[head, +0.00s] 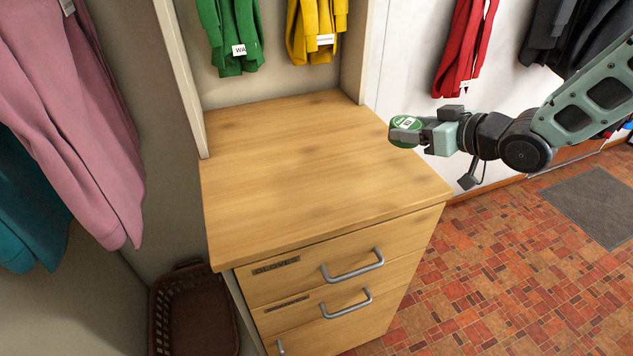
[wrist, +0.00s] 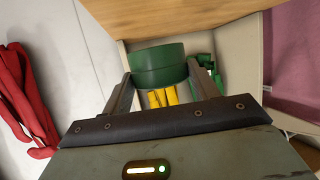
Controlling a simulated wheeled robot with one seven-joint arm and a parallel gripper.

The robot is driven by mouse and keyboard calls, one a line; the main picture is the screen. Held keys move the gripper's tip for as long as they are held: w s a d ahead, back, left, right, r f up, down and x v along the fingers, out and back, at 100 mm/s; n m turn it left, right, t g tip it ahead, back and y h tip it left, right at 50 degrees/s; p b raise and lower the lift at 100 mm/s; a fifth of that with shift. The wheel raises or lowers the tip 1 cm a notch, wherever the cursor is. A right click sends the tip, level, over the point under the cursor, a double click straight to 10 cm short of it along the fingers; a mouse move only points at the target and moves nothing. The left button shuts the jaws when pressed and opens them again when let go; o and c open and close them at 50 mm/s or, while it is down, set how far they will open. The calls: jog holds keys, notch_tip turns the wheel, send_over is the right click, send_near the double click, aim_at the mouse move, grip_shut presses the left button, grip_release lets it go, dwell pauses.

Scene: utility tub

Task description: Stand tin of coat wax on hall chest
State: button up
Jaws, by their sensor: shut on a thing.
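The tin of coat wax (head: 405,124) is a small round green tin with a pale label on its top. My gripper (head: 412,131) is shut on it and holds it in the air by the right edge of the hall chest. In the wrist view the green tin (wrist: 159,66) sits between the two fingers (wrist: 158,82). The hall chest (head: 310,165) has a bare wooden top and drawers with metal handles. Its top also shows at the upper edge of the wrist view (wrist: 190,15). The underside of the tin is hidden in the head view.
Green (head: 230,35) and yellow (head: 316,30) garments hang above the back of the chest. Pink clothing (head: 70,110) hangs at left, red (head: 465,50) at right. A brown basket (head: 193,310) stands left of the chest. The chest top is clear.

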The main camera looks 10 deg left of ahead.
aim_at(381, 174)
jog(key=s+a+r+n+g+y+b, duration=0.1)
jog(key=s+a+r+n+g+b, duration=0.15)
jog(key=a+b, duration=0.2)
jog(key=shift+y, duration=0.3)
jog(key=f, duration=0.3)
jog(key=f+b, duration=0.1)
jog(key=f, duration=0.2)
jog(key=f+b, duration=0.1)
jog(key=f, duration=0.2)
jog(key=shift+w+a+f, duration=0.1)
jog(key=shift+a+f, duration=0.15)
jog(key=shift+f, duration=0.1)
jog(key=o, duration=1)
